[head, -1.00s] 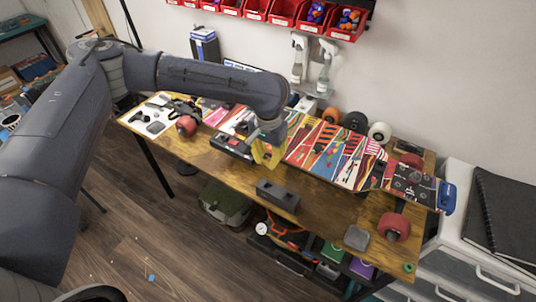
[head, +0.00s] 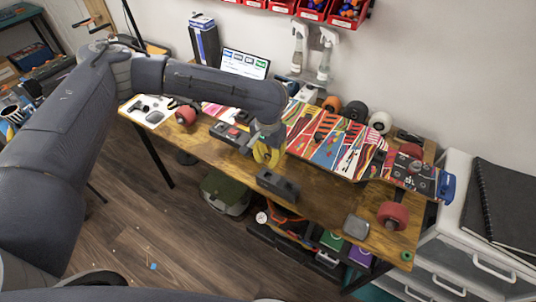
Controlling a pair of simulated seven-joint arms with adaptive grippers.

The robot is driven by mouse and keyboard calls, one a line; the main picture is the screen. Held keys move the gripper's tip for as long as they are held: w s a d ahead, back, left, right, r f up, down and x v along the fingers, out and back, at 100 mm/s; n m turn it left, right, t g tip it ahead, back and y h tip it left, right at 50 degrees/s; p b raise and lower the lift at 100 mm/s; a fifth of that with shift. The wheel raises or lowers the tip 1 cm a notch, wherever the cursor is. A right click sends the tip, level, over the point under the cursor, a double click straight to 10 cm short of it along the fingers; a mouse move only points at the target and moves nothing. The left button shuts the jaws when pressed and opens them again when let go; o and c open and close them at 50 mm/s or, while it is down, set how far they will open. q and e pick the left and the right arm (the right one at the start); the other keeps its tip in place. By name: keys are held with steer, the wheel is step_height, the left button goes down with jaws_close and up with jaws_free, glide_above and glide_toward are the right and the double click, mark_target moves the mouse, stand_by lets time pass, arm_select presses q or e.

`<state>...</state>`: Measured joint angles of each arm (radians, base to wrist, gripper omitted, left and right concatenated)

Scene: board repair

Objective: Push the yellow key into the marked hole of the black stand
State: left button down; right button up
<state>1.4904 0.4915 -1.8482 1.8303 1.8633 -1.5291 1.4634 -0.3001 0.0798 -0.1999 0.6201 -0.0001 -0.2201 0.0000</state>
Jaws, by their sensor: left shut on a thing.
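The black stand (head: 278,185) is a dark, oblong block near the front edge of the wooden bench, in the middle of the head view. Its marked hole is too small to make out. My left gripper (head: 267,160) points down just behind and above the stand, slightly to its left. It is shut on the yellow key, which blends with the yellow at the fingertips, so its outline cannot be told apart. I cannot tell whether the key touches the stand. My right gripper is not in view.
A colourful skateboard deck (head: 330,139) lies along the bench behind the stand. A red wheel (head: 392,215) and a grey square piece (head: 356,226) lie to the right. A black and red device (head: 230,134) is left of the gripper. The bench right of the stand is mostly clear.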

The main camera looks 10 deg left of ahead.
arm_select(q)
steer(key=shift+f, duration=1.8)
steer(key=shift+f, duration=1.65)
stand_by(2.6)
steer(key=c, duration=0.9)
jaws_free()
steer(key=shift+r, duration=0.8)
